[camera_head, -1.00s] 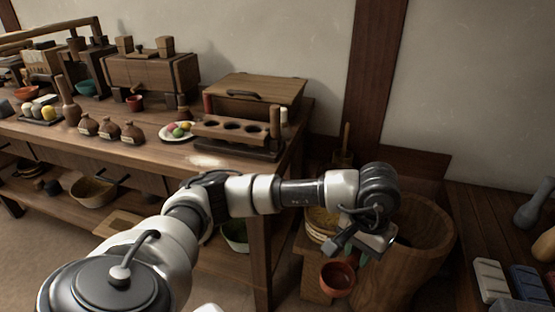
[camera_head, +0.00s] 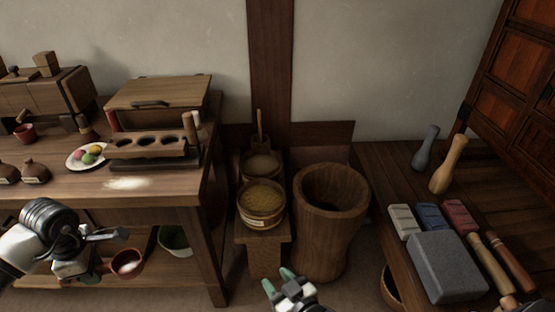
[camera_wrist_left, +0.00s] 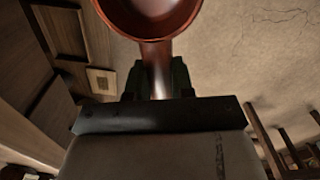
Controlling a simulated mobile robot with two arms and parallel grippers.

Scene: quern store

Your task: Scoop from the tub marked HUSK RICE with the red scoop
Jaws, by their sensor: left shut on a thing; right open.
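My left gripper (camera_head: 103,267) is shut on the handle of the red scoop (camera_head: 127,262), in front of the wooden bench's lower shelf. In the left wrist view the scoop's reddish bowl (camera_wrist_left: 150,14) extends beyond the fingers and its handle runs between them. A round wooden tub (camera_head: 262,218) of yellowish grain stands on a low stand, well right of the scoop. A second tub (camera_head: 262,168) with paler contents stands behind it. Labels are too small to read, so I cannot tell which is HUSK RICE. My right gripper (camera_head: 284,286) is open and empty at the bottom edge.
A large wooden mortar (camera_head: 327,228) stands right of the tubs. The bench (camera_head: 60,190) with its leg lies between the scoop and the tubs. A low platform at right holds a grey stone block (camera_head: 447,267), coloured blocks and pestles. A green bowl (camera_head: 173,239) sits on the lower shelf.

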